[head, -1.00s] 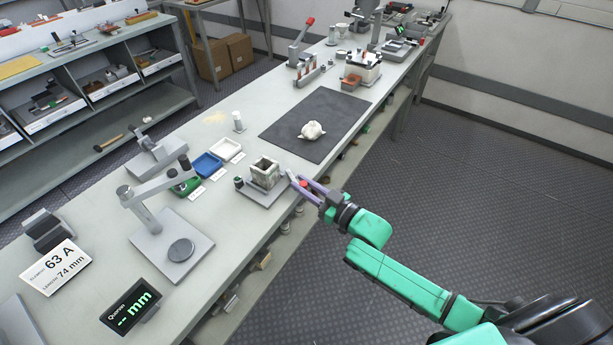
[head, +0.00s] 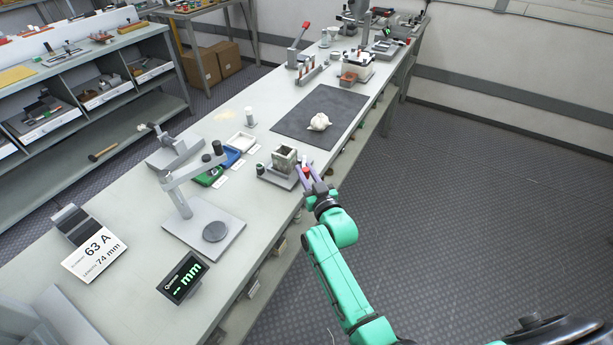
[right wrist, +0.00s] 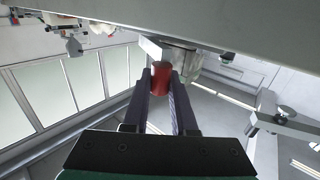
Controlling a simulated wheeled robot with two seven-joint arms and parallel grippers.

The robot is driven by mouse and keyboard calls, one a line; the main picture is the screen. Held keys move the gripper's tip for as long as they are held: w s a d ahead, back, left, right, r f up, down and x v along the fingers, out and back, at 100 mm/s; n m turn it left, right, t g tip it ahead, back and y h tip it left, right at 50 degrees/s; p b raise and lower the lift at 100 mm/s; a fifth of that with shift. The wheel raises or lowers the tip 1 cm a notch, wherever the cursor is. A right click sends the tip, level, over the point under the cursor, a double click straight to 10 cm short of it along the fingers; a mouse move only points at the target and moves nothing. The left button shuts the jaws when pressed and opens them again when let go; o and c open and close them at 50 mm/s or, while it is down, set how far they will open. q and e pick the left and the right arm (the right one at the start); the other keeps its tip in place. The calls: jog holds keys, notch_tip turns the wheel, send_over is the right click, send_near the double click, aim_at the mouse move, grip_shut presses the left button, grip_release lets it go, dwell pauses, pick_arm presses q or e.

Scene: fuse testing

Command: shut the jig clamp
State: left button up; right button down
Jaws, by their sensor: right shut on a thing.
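The jig is a grey, open-topped square block (head: 284,159) on a flat base plate near the table's front edge. A red cylindrical knob (right wrist: 160,78), which looks like the clamp handle, sits between the fingers of my right gripper (right wrist: 161,90) in the right wrist view. A light grey bar (right wrist: 151,48) lies just beyond the knob. In the head view my right gripper (head: 305,173) is at the right side of the jig, its purple fingers shut on the red knob. The gripper partly hides the clamp, so its exact position cannot be told. My left gripper is not in view.
A small dark-topped post (head: 260,169) stands left of the jig. Green, blue and white trays (head: 243,141) lie behind it. A gauge stand (head: 205,228) is to the left. A dark mat (head: 290,124) with a white lumpy object (head: 319,122) lies beyond.

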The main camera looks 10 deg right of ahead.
jog(key=shift+r, duration=0.1)
jog(key=c, duration=0.7)
grip_release()
jog(key=shift+w, duration=0.1)
